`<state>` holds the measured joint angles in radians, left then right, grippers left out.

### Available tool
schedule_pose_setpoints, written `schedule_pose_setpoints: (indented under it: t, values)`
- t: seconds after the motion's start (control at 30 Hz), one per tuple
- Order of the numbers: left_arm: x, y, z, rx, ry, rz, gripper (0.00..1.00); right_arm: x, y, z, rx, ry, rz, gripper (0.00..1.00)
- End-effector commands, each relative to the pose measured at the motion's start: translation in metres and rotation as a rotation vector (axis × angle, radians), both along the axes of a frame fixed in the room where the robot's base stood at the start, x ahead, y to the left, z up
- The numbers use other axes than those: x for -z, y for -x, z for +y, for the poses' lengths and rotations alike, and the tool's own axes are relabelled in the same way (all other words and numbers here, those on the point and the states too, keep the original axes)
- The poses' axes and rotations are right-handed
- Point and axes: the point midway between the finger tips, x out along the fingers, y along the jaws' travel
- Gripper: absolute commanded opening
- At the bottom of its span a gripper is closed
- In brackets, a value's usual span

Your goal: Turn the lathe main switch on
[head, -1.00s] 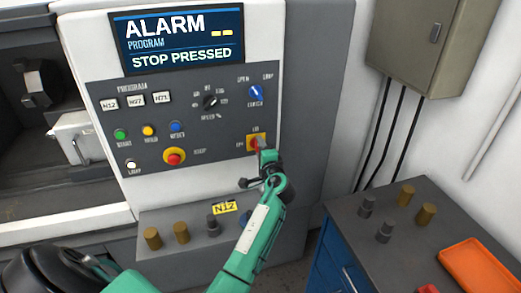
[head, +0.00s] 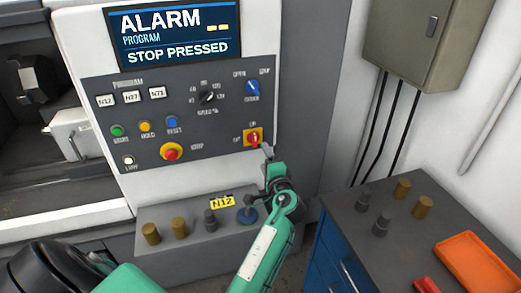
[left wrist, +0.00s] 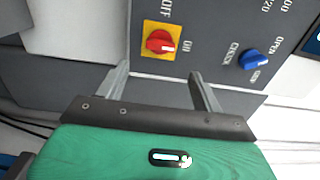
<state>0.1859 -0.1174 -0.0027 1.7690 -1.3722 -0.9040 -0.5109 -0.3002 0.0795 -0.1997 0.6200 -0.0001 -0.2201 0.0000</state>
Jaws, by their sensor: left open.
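The main switch (head: 254,138) is a red knob on a yellow plate at the lower right of the lathe's control panel. In the left wrist view the knob (left wrist: 160,41) has its white mark toward the "ON" label, and "OFF" is printed at the plate's top side. My left gripper (head: 267,151) is just below the switch in the head view. In the left wrist view its two fingers (left wrist: 158,72) are apart, with nothing between them, and the knob lies beyond their tips. My right gripper is not in view.
The screen (head: 176,36) reads "ALARM" and "STOP PRESSED". A red stop button (head: 171,152), a blue selector (head: 253,88) and a black dial (head: 207,97) share the panel. A ledge below holds several small cylinders. A blue cabinet (head: 335,262) with an orange tray (head: 475,262) stands right.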

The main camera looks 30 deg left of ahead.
Motion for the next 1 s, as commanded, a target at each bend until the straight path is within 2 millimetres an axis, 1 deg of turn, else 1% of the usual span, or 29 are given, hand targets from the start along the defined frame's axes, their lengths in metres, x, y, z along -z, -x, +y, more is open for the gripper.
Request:
schedule_pose_setpoints:
  t: [0.03, 0.1, 0.2, 0.3, 0.47, 0.9, 0.97, 1.0]
  values:
    - [0.002, 0.008, -0.009, 0.001, 0.001, 0.001, 0.68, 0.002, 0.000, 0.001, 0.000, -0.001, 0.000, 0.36]
    - [0.002, 0.016, -0.019, 0.001, 0.002, 0.001, 0.68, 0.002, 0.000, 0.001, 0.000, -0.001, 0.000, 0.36]
    - [0.001, 0.025, -0.030, 0.001, 0.000, 0.000, 0.68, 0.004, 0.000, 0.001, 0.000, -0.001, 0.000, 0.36]
    - [0.001, 0.031, -0.036, 0.000, 0.000, 0.000, 0.68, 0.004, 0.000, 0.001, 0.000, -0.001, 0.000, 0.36]
    - [0.000, 0.034, -0.040, -0.001, -0.001, 0.000, 0.68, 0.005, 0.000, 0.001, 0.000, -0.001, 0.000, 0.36]
    - [0.000, 0.034, -0.040, 0.000, -0.001, 0.000, 0.68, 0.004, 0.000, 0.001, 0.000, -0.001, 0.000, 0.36]
    - [0.005, 0.032, -0.041, 0.007, 0.003, 0.005, 0.68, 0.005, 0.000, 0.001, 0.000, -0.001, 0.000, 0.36]
    - [0.012, 0.031, -0.042, 0.018, 0.011, 0.014, 0.68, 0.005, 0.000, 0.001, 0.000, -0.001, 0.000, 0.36]
